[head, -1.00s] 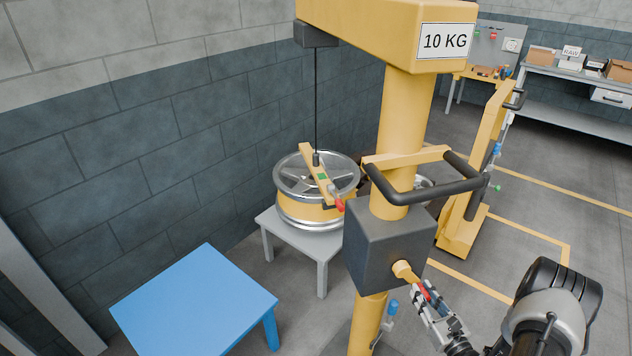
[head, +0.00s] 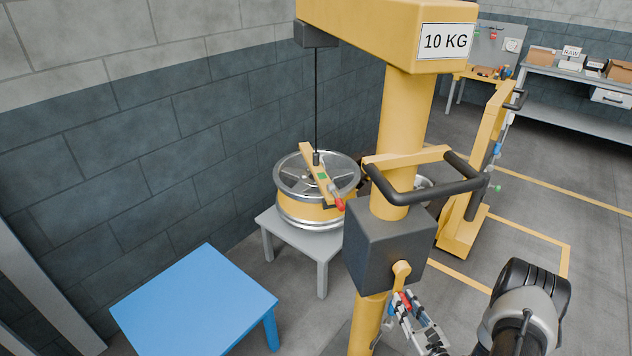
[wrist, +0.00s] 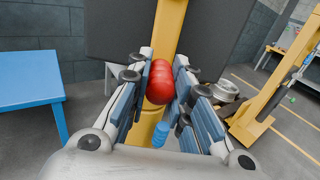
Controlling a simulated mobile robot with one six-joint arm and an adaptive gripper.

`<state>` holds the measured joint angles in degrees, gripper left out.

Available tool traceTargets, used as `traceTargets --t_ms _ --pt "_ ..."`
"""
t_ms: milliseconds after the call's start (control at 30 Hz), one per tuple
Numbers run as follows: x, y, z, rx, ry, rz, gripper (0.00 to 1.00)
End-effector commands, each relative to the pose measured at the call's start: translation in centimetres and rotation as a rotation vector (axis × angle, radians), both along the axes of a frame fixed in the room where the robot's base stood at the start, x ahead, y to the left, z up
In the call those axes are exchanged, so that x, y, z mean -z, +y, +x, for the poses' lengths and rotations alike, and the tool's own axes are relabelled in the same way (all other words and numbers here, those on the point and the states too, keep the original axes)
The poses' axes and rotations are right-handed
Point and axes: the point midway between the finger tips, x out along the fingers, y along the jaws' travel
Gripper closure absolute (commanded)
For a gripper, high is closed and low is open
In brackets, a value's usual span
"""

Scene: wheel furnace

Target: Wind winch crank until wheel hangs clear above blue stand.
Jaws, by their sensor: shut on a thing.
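The silver wheel (head: 312,210) is at the grey stand (head: 295,238), with a yellow lifting bar (head: 318,172) across its top and the black cable (head: 316,95) running up to the yellow hoist arm. I cannot tell whether it touches the grey stand. The blue stand (head: 195,300) is bare, to the left and nearer. The dark winch box (head: 385,245) sits on the yellow column, with its yellow crank arm (head: 401,276) pointing down. My gripper (head: 408,306) is shut on the red crank handle (wrist: 160,82), which sits between the fingers in the wrist view.
A black push handle (head: 430,192) sticks out from the column above the winch box. A yellow post (head: 470,185) stands behind to the right. The block wall is close behind the grey stand. Floor at the right is open, with a workbench (head: 575,82) far back.

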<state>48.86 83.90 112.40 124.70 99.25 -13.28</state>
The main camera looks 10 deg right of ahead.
Motion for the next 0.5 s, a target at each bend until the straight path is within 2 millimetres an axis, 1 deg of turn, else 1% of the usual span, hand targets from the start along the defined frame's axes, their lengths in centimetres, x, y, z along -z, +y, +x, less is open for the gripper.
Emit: traceTargets --t_ms 33,167,500 --pt "-0.6 0.4 0.2 -0.015 -0.012 -0.001 1.0" --pt "-0.9 1.2 0.1 -0.018 -0.011 0.002 1.0" --pt "-2.1 4.9 -0.2 -0.018 -0.013 -0.001 1.0"
